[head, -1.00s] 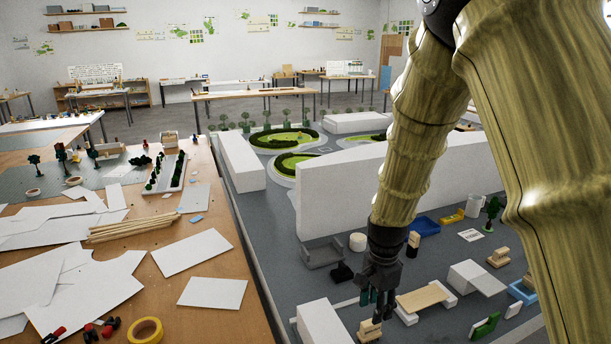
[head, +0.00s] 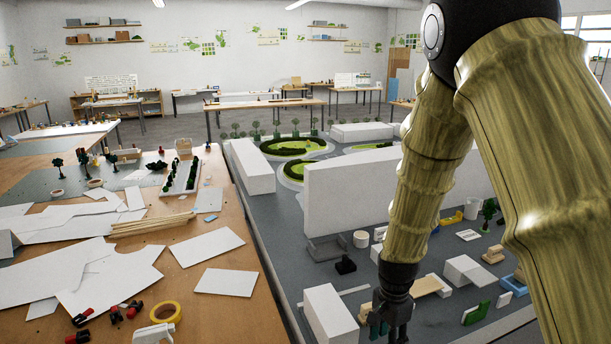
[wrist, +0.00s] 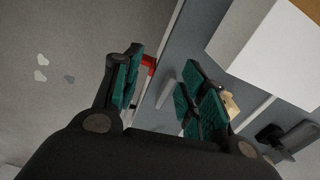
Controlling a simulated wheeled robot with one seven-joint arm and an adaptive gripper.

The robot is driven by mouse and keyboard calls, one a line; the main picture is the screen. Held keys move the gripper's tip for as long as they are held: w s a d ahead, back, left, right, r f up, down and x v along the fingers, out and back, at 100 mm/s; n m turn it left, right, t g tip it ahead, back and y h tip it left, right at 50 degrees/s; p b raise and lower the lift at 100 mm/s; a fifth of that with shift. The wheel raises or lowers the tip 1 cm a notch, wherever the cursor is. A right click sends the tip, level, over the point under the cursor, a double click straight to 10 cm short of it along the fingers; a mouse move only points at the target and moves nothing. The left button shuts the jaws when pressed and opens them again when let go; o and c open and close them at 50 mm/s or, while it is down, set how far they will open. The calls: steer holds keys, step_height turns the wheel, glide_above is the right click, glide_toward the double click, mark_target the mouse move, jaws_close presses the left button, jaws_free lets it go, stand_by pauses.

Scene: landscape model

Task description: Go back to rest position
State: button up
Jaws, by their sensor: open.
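My gripper (head: 388,322) hangs pointing down over the grey model base (head: 290,262), at the lower middle of the head view. Its teal-padded fingers are apart in the wrist view (wrist: 160,85), with nothing held between them. A small wooden block piece (head: 366,311) stands just beside the fingers in the head view. A tall white block (head: 328,318) stands to their left. My arm hides part of the model base behind it.
A wooden table (head: 240,315) on the left carries white sheets, wood strips (head: 152,225) and a yellow tape roll (head: 164,312). A long white wall block (head: 350,190) stands behind the gripper. A grey tray (head: 327,248) and a black piece (head: 345,265) lie nearby.

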steer(key=s+d+f+n, duration=0.1)
steer(key=s+f+n, duration=0.1)
steer(key=s+f, duration=0.4)
steer(key=s+d+f+n, duration=0.1)
steer(key=s+f+n, duration=0.15)
steer(key=f, duration=0.55)
steer(key=s+f+n, duration=0.4)
steer(key=s+f, duration=0.3)
steer(key=s, duration=0.6)
steer(key=s+d+f+n, duration=0.1)
steer(key=s+f+n, duration=0.3)
steer(key=s, duration=0.9)
step_height(320, 180, down, 3)
steer(key=shift+s+r, duration=0.1)
steer(key=shift+s, duration=0.15)
steer(key=shift+c, duration=0.7)
steer(key=shift+w, duration=0.1)
